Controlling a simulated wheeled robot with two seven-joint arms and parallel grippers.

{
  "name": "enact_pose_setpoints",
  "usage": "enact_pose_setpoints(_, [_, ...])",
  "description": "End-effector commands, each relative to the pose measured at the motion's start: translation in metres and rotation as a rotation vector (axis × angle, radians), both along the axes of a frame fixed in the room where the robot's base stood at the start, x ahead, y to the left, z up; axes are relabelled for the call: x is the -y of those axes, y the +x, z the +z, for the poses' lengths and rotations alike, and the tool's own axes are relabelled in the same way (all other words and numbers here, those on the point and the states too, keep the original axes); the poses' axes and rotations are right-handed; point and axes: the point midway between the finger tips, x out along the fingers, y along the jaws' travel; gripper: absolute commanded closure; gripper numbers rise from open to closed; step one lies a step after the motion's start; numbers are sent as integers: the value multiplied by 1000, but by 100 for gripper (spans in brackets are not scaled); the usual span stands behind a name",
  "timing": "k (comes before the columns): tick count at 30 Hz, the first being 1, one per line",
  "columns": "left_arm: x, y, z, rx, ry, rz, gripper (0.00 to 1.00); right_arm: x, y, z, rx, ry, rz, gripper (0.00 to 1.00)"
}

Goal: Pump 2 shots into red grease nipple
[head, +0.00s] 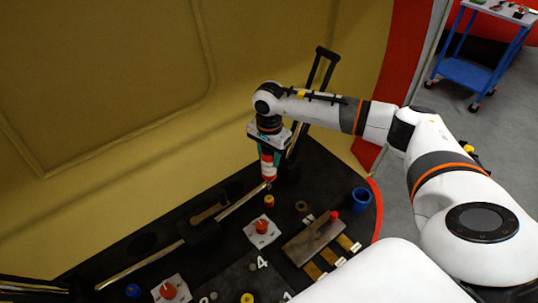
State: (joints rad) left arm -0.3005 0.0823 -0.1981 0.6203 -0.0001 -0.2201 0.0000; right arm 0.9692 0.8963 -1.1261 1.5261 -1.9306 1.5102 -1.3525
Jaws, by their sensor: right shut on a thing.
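My right gripper (270,130) is shut on a tool with a teal, white and red body (268,164), held upright, nozzle down, over the dark panel. Its tip is just above a small orange-brown fitting (269,201); I cannot tell whether they touch. A red round knob-like part (262,226) sits on a white plate in front of it. A similar red part (168,291) sits on another white plate at the lower left. Which red part is the grease nipple I cannot tell. My left gripper is not in view.
The dark panel (225,245) also bears a metal rod (243,200), a grey plate with a red-tipped lever (313,238), a blue cup (361,197) and a yellow knob (247,298). A tan wall (100,100) rises behind. A blue cart (462,70) stands far right.

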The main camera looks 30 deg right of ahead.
Motion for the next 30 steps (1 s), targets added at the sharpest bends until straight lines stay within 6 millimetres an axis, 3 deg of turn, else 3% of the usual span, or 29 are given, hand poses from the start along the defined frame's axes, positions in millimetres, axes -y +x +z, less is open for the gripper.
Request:
enact_pose_setpoints(18, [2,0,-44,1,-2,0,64,0,0,-49,1,0,1,86])
enact_pose_setpoints(30, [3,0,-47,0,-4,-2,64,0,0,-53,1,0,1,86])
